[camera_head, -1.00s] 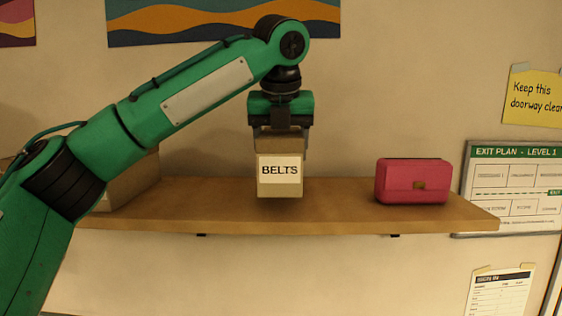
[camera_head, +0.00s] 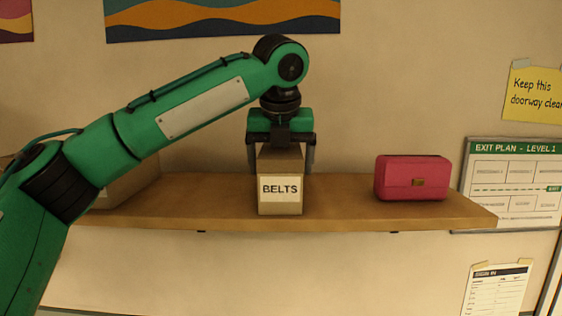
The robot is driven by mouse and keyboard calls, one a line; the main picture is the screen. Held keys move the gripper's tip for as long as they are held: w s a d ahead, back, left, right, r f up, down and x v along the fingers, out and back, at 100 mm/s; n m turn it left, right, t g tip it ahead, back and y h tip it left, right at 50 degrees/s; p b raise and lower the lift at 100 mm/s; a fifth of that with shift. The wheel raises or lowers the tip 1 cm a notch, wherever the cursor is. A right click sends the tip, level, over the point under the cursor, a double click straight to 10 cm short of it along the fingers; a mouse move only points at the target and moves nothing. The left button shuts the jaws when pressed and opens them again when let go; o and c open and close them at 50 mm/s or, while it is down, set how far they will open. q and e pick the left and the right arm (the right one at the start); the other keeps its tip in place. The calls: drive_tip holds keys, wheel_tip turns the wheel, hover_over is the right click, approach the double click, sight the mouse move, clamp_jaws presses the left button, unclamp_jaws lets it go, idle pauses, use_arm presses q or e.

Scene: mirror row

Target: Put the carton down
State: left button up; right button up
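The carton (camera_head: 281,205) is a tan box with a white "BELTS" label on its front. It stands upright on the wooden shelf (camera_head: 340,207), near the front edge, in the middle of the view. My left gripper (camera_head: 282,165) is directly above it, with one finger on each side of the carton's upper part. The fingers are spread wider than the box and look clear of its sides, so the gripper is open. My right gripper is not in view.
A brown box (camera_head: 135,185) stands at the shelf's left end, partly hidden behind my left arm. The wall is close behind.

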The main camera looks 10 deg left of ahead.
use_arm(q)
drive_tip(key=shift+r, duration=0.15)
drive_tip(key=shift+s+d+r+b, duration=0.1)
drive_tip(key=shift+s+r+b, duration=0.05)
drive_tip(key=shift+r+b, duration=0.15)
drive_tip(key=b+v, duration=0.2)
drive_tip(key=v, duration=0.8)
drive_tip(key=shift+s+r, duration=0.25)
drive_tip(key=shift+r, duration=0.4)
